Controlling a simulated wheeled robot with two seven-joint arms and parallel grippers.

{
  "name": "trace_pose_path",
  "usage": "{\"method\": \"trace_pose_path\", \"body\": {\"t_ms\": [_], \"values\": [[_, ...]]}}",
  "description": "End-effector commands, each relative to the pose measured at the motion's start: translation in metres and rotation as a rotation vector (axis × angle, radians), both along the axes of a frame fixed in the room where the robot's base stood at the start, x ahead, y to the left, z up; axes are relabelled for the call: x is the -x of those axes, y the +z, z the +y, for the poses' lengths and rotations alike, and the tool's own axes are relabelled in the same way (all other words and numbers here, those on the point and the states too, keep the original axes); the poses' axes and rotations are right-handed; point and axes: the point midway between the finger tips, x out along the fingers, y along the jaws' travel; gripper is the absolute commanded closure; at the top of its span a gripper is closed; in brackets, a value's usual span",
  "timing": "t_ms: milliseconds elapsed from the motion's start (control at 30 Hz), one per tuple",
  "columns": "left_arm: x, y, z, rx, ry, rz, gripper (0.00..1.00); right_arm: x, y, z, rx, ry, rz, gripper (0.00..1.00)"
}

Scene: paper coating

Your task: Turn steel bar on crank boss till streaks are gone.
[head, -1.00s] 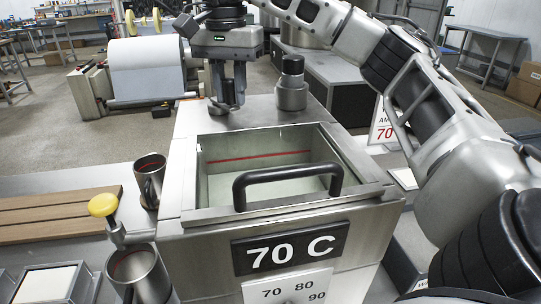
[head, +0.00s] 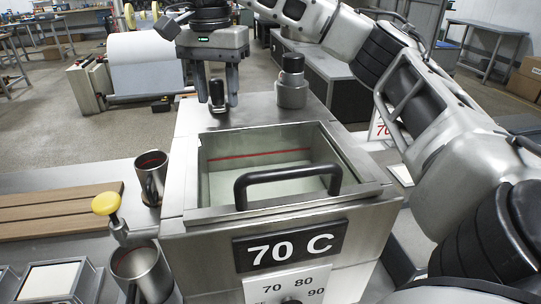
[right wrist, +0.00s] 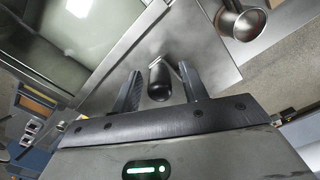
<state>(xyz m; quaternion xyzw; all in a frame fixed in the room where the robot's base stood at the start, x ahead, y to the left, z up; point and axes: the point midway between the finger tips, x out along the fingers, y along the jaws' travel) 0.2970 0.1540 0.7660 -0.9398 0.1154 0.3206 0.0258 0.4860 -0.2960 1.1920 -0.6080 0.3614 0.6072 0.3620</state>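The steel bath (head: 185,150), labelled 70 C, holds a pale green liquid (head: 265,182), with a red line along its inner wall; I cannot make out streaks. A dark rounded upright knob (head: 217,93) stands at the bath's back left corner; it also shows in the right wrist view (right wrist: 159,80). My right gripper (head: 217,88) is open, one finger on each side of the knob, with gaps visible in the right wrist view (right wrist: 162,82). A steel boss with a black top (head: 291,88) stands to its right. No separate steel bar is clearly visible. My left gripper is out of view.
A black bar handle (head: 288,182) rises over the bath's front. Two steel mugs (head: 150,180) and a yellow knob (head: 106,203) stand at the left, beside a slatted wooden board (head: 60,212). A white paper roll (head: 145,68) is behind.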

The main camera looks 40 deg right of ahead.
Motion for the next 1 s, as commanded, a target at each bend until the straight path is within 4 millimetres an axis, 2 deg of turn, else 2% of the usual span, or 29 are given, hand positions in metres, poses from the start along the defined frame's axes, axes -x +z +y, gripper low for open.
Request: {"method": "trace_pose_path", "body": {"t_ms": [233,500,1000], "values": [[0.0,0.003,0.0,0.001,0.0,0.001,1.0,0.0,0.004,0.0,0.0,0.0,0.0,0.56],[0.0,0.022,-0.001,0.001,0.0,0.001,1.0,0.0,0.032,0.0,0.0,0.0,-0.001,0.56],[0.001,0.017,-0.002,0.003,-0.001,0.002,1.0,0.0,0.076,0.0,0.001,-0.001,0.0,0.56]]}}
